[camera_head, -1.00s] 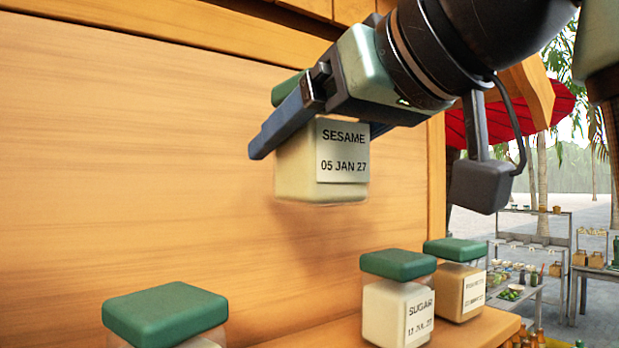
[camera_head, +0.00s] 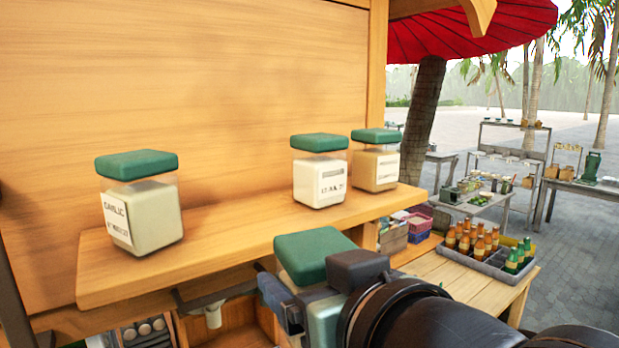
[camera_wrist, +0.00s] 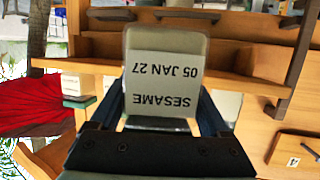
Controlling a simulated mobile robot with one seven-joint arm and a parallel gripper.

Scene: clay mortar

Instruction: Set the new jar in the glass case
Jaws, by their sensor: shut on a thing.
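My gripper (camera_head: 283,298) is shut on the sesame jar (camera_head: 313,256), which has a green lid and shows below the shelf edge in the head view. In the wrist view the sesame jar (camera_wrist: 162,75) shows its label upside down, reading SESAME 05 JAN 27, between the two fingers (camera_wrist: 160,115). In the head view most of the jar's body is hidden behind my gripper and wrist. I cannot make out a glass case for certain in either view.
A wooden shelf (camera_head: 235,240) holds a garlic jar (camera_head: 155,218) at left, a sugar jar (camera_head: 318,182) and another jar (camera_head: 376,172) at right. The shelf between garlic and sugar is clear. A crate of bottles (camera_head: 478,268) stands on a lower counter at right.

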